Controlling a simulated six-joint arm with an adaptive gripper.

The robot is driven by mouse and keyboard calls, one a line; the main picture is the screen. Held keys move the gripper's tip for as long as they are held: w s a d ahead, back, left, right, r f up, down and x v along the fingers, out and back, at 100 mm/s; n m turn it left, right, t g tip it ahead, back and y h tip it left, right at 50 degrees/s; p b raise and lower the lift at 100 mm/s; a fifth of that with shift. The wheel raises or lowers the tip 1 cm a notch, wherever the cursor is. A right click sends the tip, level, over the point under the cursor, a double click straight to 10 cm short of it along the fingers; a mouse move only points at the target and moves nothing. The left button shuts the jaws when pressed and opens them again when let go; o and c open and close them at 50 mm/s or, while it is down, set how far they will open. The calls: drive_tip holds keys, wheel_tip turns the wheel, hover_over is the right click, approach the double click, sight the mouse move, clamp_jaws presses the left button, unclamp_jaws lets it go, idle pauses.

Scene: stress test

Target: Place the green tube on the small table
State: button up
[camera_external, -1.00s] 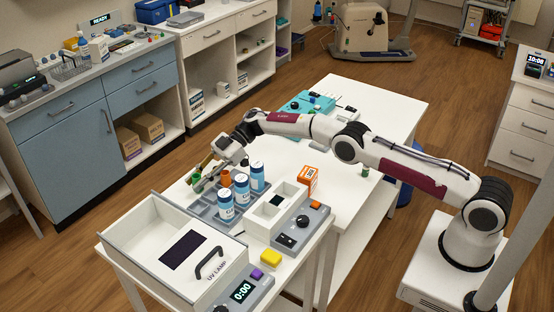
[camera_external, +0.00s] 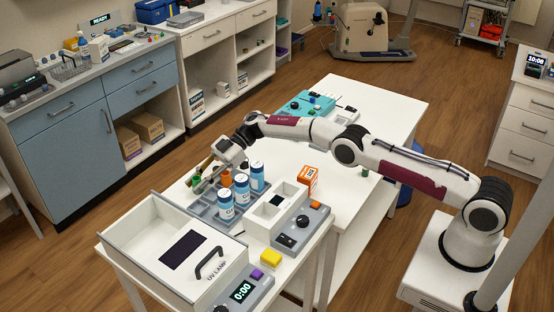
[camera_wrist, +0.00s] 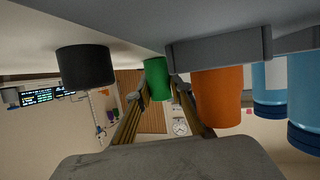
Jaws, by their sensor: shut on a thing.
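A green tube (camera_wrist: 157,80) sits between the fingertips of my gripper (camera_wrist: 159,92) in the wrist view. My gripper is shut on it. In the external view my gripper (camera_external: 201,178) is low over the far left end of the grey rack (camera_external: 205,211), and the tube is mostly hidden there by the fingers. I cannot tell whether the tube still touches the rack. The white table (camera_external: 385,108) extends to the right, behind the rack. Another small green-capped item (camera_external: 365,172) stands on its right side.
Several blue bottles (camera_external: 242,188) and an orange tube (camera_external: 226,175) stand close to my gripper. A teal case (camera_external: 302,103) lies at the white table's far end.

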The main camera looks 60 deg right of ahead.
drive_tip(key=o, duration=0.7)
drive_tip(key=shift+s+f, duration=0.15)
drive_tip(key=shift+f, duration=0.75)
drive_tip(key=shift+r, duration=0.65)
drive_tip(key=v, duration=1.2)
drive_tip(key=shift+r, duration=0.35)
